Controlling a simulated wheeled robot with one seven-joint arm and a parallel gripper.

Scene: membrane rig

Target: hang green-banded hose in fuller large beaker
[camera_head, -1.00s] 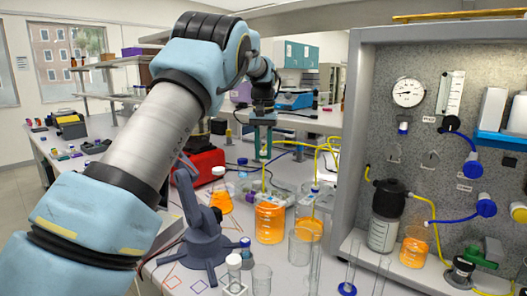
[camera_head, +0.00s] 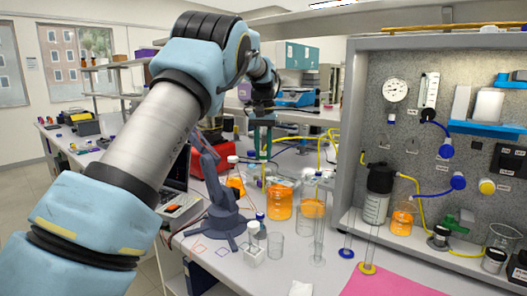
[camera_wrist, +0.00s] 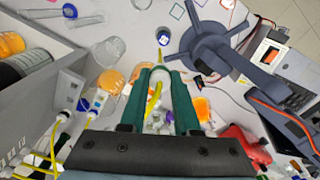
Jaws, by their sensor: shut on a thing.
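My gripper (camera_head: 264,143) has green fingers shut on a yellow hose (camera_wrist: 153,98), whose end points down in the head view. A green band is hard to tell from the fingers. A large beaker of orange liquid (camera_head: 279,205) stands just right of the hose end and looks the fuller of two. The hose end appears left of its rim, not visibly inside it; depth is unclear. In the wrist view both beakers are left of the fingers, partly hidden.
An orange flask (camera_head: 235,184) stands left of the beakers, and a dark blue-grey stand (camera_head: 221,205) stands before it. Empty glassware (camera_head: 276,246) and tall cylinders (camera_head: 319,235) stand in front. The rig panel (camera_head: 425,150) rises at the right, with a pink sheet (camera_head: 410,282) before it.

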